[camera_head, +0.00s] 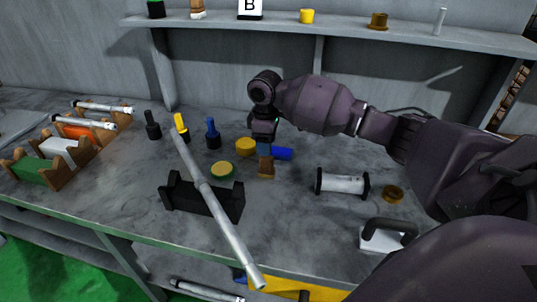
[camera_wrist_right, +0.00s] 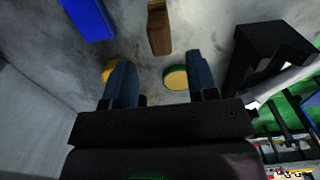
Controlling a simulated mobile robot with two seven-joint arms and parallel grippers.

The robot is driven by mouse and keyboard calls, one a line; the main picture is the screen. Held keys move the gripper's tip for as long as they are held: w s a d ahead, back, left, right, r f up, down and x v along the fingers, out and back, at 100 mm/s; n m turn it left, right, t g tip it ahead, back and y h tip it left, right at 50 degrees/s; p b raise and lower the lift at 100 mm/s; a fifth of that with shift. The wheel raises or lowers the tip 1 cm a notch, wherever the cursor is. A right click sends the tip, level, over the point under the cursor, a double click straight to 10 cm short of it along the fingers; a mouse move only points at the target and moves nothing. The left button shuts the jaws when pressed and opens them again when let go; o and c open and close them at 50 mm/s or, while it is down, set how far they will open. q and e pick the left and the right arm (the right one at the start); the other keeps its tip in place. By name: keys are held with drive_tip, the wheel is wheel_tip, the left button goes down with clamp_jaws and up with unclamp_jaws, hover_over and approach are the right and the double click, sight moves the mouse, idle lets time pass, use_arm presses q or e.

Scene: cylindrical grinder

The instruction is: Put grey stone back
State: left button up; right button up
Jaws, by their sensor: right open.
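I cannot tell for certain which thing is the grey stone. A pale grey-white block (camera_head: 67,151) sits in a wooden holder at the left, between an orange block and a green one. A white cylinder with black ends (camera_head: 342,183) lies right of centre. My right gripper (camera_head: 263,141) is above the middle of the table, near a yellow disc (camera_head: 246,147), a brown block (camera_head: 265,167) and a blue piece (camera_head: 283,153). In the right wrist view its two dark blue fingers (camera_wrist_right: 161,78) are apart and nothing is held; a green-rimmed yellow disc (camera_wrist_right: 176,78) shows beyond them. My left gripper is not in view.
A long grey rod (camera_head: 216,201) slants across a black stand (camera_head: 178,192) at the front. Black, yellow and blue upright pieces stand behind it. A shelf (camera_head: 345,33) runs along the back.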

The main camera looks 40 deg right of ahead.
wheel_tip(320, 180, up, 4)
drive_tip(key=shift+f+p, duration=0.1)
drive_tip(key=shift+p, duration=0.2)
drive_tip(key=shift+r, duration=0.3)
